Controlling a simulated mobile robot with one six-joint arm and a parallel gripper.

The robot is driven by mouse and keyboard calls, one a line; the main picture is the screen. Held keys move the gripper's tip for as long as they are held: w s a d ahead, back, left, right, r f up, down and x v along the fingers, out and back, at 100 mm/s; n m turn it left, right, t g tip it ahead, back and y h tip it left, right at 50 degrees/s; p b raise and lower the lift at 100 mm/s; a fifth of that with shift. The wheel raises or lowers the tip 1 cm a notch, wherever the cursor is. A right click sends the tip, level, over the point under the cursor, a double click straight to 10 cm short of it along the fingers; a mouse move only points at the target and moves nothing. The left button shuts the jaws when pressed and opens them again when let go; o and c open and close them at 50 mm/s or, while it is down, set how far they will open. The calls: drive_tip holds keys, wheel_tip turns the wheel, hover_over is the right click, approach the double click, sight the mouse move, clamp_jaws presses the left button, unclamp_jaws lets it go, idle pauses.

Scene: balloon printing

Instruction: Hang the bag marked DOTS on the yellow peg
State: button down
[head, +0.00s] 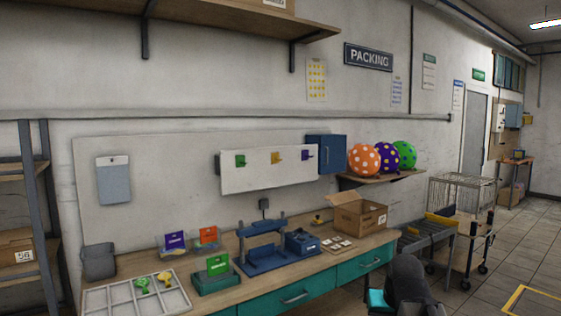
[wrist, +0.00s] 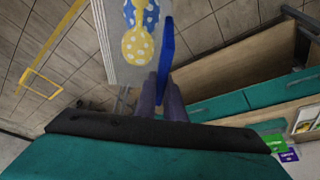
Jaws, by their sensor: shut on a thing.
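In the wrist view my gripper (wrist: 161,95) is shut on a flat pale bag (wrist: 120,70) with a blue edge strip. Its face shows a blue and a yellow balloon with white dots; no lettering on it can be read. The bag is held out over the floor, in front of the bench. In the head view the yellow peg (head: 277,158) is the middle one on a white wall board (head: 265,176), between a green peg (head: 240,161) and a purple peg (head: 308,155). All three pegs look empty. The held bag is not clearly seen in the head view.
The bench (head: 150,262) carries a blue press (head: 262,255), a cardboard box (head: 358,213), a sectioned tray (head: 120,300) and standing purple, orange and green packets. Dotted balloons (head: 364,160) sit on a shelf right of the board. A wire cart (head: 462,200) stands beyond the bench.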

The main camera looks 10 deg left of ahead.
drive_tip(key=shift+s+a, duration=0.3)
drive_tip(key=shift+s, duration=0.6)
drive_tip(key=shift+s+a, duration=0.3)
drive_tip(key=shift+s, duration=0.6)
drive_tip(key=shift+d, duration=0.15)
